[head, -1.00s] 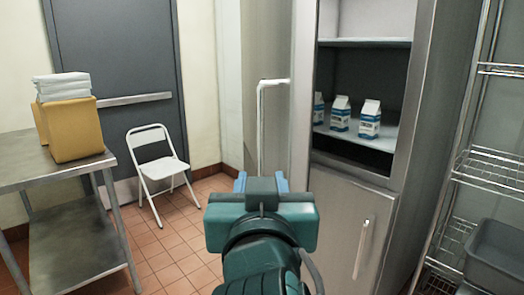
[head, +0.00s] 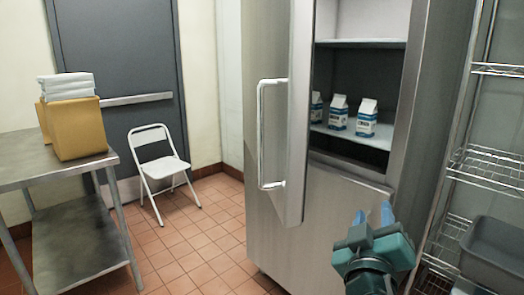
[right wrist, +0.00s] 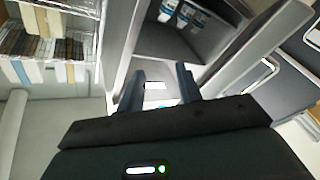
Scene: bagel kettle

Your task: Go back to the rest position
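My right gripper (head: 374,216) is at the lower right of the head view, in front of the fridge's lower door (head: 315,215). In the right wrist view its two fingers (right wrist: 160,88) stand apart with nothing between them. It is clear of the white handle (head: 262,135) on the upper fridge door (head: 300,110), which stands open. My left gripper is not in view.
Several milk cartons (head: 367,118) stand on a shelf inside the fridge. A wire rack (head: 490,165) with a grey bin (head: 495,255) is at right. A steel table (head: 60,170) and white chair (head: 155,160) are at left. Tiled floor (head: 200,245) between is clear.

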